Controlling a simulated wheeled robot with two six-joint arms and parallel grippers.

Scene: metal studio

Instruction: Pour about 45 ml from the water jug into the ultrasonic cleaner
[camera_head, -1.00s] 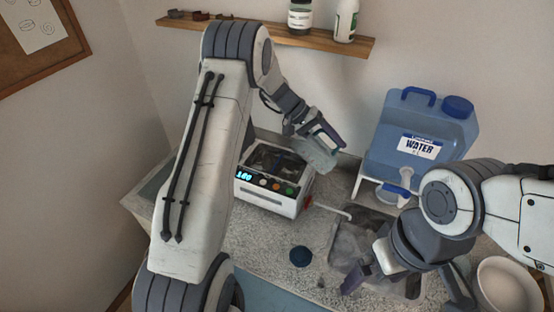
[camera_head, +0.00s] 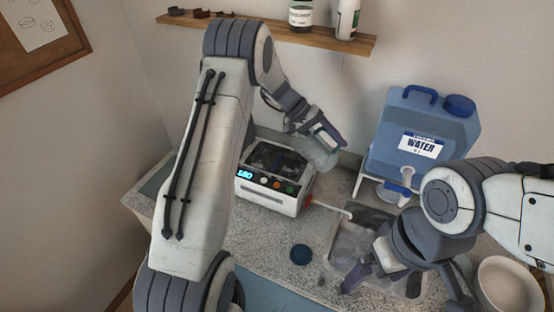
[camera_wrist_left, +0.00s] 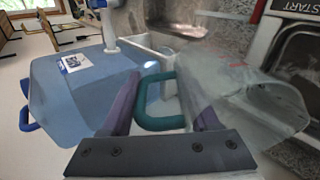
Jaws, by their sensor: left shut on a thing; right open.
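The water jug (camera_head: 319,155) is clear, with a teal handle (camera_wrist_left: 150,122) that shows in the left wrist view. My left gripper (camera_head: 322,138) is shut on this handle and holds the jug in the air, tilted, by the back right corner of the ultrasonic cleaner. The clear jug body (camera_wrist_left: 250,105) fills the right of the left wrist view; its water level cannot be made out. The ultrasonic cleaner (camera_head: 268,192) is a white box with an open dark basin, a lit display and coloured buttons. My right gripper (camera_head: 405,288) is open and empty, low over the sink.
A blue water container (camera_head: 420,125) stands on a white stand behind the sink (camera_head: 372,222). A dark blue lid (camera_head: 301,254) lies on the counter before the cleaner. A white bowl (camera_head: 508,283) is at the right. A wooden shelf (camera_head: 270,34) holds bottles above.

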